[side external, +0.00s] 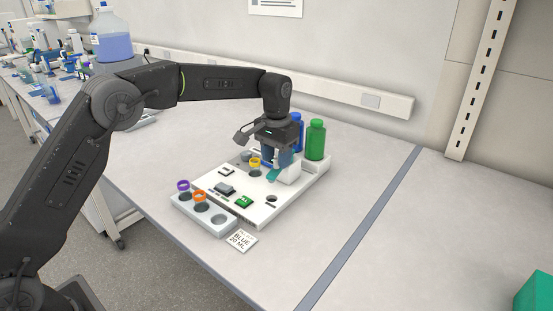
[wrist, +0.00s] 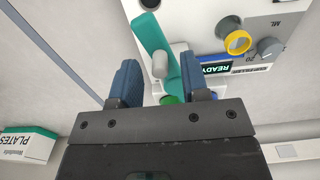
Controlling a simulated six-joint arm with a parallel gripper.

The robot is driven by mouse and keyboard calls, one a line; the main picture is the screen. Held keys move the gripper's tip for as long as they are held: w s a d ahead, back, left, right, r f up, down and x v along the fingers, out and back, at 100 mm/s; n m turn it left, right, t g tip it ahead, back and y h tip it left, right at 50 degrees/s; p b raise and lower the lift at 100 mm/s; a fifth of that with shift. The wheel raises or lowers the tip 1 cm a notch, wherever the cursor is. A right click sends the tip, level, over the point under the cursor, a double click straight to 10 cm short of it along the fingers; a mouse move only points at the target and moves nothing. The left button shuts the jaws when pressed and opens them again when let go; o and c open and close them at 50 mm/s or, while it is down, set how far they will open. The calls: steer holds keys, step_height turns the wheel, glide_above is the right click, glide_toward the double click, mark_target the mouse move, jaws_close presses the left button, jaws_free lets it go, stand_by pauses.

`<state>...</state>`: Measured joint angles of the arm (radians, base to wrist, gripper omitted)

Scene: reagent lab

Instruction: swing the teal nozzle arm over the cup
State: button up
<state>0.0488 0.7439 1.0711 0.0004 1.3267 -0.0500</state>
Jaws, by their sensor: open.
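The teal nozzle arm (wrist: 148,36) runs along the white dispenser in the wrist view, with a grey upright peg (wrist: 160,66) on it. Its teal tip (side external: 273,175) shows below my gripper in the side view. My gripper (wrist: 159,72) is open, its blue fingers on either side of the peg and nozzle arm; I cannot tell whether they touch. A yellow-ringed cup (wrist: 237,42) sits on the dispenser to the right of the nozzle arm in the wrist view; it also shows in the side view (side external: 255,163). My gripper hides part of the nozzle arm's base.
A grey rack (side external: 218,220) holds purple-ringed (side external: 183,186) and orange-ringed (side external: 199,196) cups. Green (side external: 316,140) and blue (side external: 298,131) bottles stand behind. A "BLUE 20 ML" card (side external: 241,240) lies in front. The dispenser display (wrist: 217,68) reads READY.

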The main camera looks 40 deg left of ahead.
steer(key=shift+f, duration=0.45)
jaws_close()
stand_by(0.3)
